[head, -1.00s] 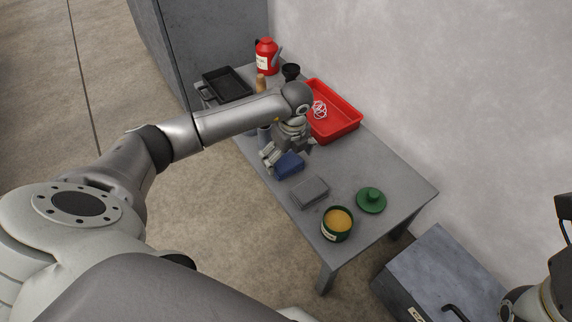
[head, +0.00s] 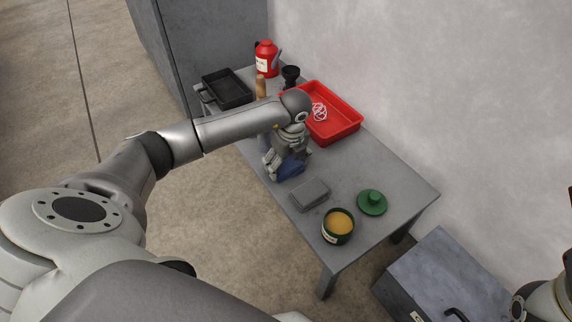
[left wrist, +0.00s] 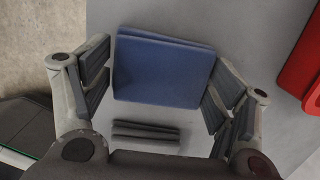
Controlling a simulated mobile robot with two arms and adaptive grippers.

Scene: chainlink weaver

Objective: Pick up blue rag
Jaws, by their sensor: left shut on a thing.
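The blue rag (head: 292,167) is a folded, flat pad at the left edge of the grey table. My left gripper (head: 285,160) is over it, pointing down, with its fingers around the rag. In the left wrist view the rag (left wrist: 163,70) lies between the two fingers, which press on its left and right sides. The gripper is shut on it. The rag seems at table height; I cannot tell whether it is lifted. Part of it is hidden behind the gripper in the head view. My right gripper is not in view; only part of my right arm shows at the lower right.
On the table (head: 385,180) are a grey block (head: 310,194), an open green tin (head: 338,224), its green lid (head: 372,202), a red tray (head: 345,127), a black tray (head: 227,88) and a red canister (head: 265,60). A grey chest (head: 440,275) stands below right.

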